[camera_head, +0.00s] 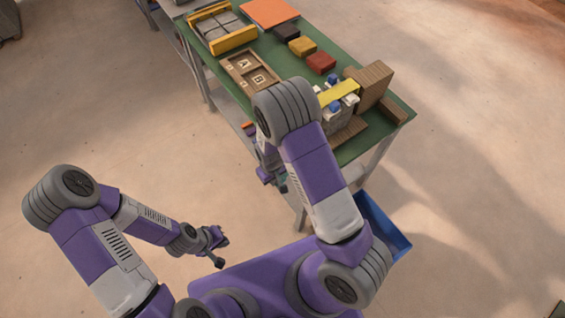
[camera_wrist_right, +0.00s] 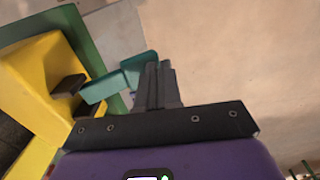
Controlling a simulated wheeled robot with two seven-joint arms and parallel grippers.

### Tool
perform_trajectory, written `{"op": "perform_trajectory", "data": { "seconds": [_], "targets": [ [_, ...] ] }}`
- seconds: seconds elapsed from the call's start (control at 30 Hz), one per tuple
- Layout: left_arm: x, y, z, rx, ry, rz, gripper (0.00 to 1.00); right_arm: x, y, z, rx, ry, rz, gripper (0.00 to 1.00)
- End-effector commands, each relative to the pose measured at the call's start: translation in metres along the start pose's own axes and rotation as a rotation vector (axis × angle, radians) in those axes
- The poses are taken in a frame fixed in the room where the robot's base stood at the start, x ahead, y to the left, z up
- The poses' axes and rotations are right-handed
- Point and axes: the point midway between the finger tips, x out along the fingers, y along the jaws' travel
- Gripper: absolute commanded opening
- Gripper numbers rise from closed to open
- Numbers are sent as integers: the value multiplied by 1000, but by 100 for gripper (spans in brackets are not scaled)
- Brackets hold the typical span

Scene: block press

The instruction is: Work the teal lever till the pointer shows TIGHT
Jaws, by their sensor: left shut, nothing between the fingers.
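The teal lever (camera_wrist_right: 104,86) shows in the right wrist view as two teal pieces beside a yellow structure (camera_wrist_right: 38,82). The fingers of my right gripper (camera_wrist_right: 160,85) are close together, and their tips overlap the lever's right-hand piece in the picture. Whether they hold it is unclear. In the head view my right gripper (camera_head: 272,176) is low at the table's near side, partly hidden by my arm, with a bit of teal beside it. My left gripper (camera_head: 219,245) is shut and empty, over bare floor away from the table. I see no pointer or TIGHT mark.
The green table (camera_head: 285,67) holds a yellow-sided frame with grey blocks (camera_head: 222,30), a wooden tray (camera_head: 250,72) lettered A and B, black, yellow and red blocks, and a brown block (camera_head: 374,84). A blue bin (camera_head: 385,226) stands below the near end. The floor at left is clear.

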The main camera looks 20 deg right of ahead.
Motion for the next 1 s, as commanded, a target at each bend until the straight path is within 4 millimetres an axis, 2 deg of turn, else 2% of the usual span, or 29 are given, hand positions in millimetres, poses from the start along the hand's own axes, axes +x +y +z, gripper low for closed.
{"op": "perform_trajectory", "data": {
  "seconds": [0.1, 0.27, 0.53, 0.8, 1.0],
  "targets": [
    [1, 0, 0, 0, 0, 0, 0, 5, -2, 5, -2, -14, -2, 0],
    [-4, 2, 0, 0, 0, 0, 0, -2, -4, 5, -2, -14, -2, 0],
    [-35, 13, 2, 0, 0, 0, 0, -44, -22, 3, -3, -3, -1, 0],
    [-34, 13, 2, 0, 0, 0, 0, -97, -50, 1, -3, 3, 0, 0],
    [-37, 14, 2, 0, 0, 0, 0, -120, -62, 0, 1, 3, 1, 0]
  ]
}}
